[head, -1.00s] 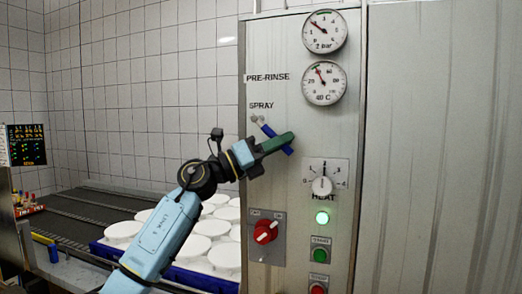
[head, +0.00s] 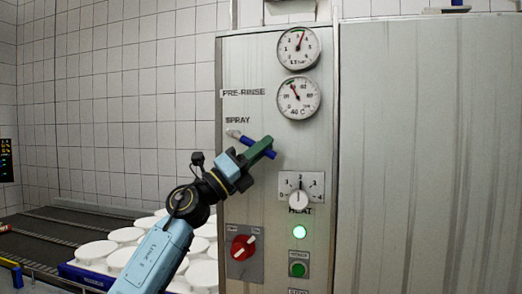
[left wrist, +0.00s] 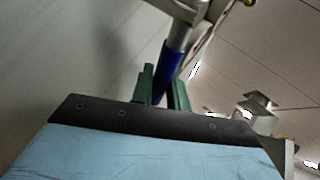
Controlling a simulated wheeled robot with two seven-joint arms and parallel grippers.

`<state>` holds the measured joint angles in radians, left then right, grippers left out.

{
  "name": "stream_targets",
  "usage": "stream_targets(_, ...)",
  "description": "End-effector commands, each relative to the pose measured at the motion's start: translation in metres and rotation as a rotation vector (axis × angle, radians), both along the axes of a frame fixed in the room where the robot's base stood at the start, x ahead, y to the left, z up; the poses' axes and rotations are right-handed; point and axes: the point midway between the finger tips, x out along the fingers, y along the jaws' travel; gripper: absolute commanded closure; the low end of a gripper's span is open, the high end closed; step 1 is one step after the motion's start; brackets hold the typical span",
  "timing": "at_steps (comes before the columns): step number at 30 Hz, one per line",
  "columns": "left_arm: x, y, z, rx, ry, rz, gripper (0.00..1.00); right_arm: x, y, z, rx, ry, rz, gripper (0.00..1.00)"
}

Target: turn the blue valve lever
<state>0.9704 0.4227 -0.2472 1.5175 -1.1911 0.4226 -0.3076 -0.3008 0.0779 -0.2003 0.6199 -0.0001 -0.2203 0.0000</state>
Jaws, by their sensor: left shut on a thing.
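The blue valve lever (head: 246,140) is on the grey panel under the word SPRAY, sloping down to the right from its pale pivot. My left gripper (head: 259,150) has its green fingers across the lever's outer part and is shut on it. In the left wrist view the blue lever (left wrist: 168,66) runs down between the two green fingers of my left gripper (left wrist: 162,90). The fingers hide part of the lever. My right gripper is not in view.
Above are the pressure gauge (head: 299,47) and temperature gauge (head: 298,97). Below are the heat knob (head: 299,199), a lit green lamp (head: 299,231), a red rotary switch (head: 242,247) and a green button (head: 298,269). White moulds (head: 97,251) stand at lower left.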

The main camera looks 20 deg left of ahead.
Motion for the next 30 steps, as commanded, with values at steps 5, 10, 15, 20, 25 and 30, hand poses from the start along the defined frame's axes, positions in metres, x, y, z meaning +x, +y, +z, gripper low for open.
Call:
stream_targets(5, 0.0, 0.0, 0.0, 0.0, 0.0, 0.0, 0.75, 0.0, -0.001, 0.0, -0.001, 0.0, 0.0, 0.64)
stream_targets(10, 0.0, 0.0, 0.0, 0.001, 0.0, 0.0, 0.75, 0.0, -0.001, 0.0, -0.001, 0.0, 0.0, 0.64)
stream_targets(15, -0.006, 0.007, -0.007, 0.002, 0.0, 0.001, 0.75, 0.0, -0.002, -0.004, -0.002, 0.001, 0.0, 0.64)
stream_targets(20, -0.022, 0.024, -0.027, 0.003, 0.002, 0.004, 0.75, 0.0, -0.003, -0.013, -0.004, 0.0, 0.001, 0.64)
stream_targets(25, -0.045, 0.047, -0.05, 0.003, 0.002, 0.002, 0.75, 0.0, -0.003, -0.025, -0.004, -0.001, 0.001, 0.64)
stream_targets(30, -0.064, 0.065, -0.067, 0.002, 0.002, 0.001, 0.75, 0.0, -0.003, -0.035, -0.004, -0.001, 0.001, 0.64)
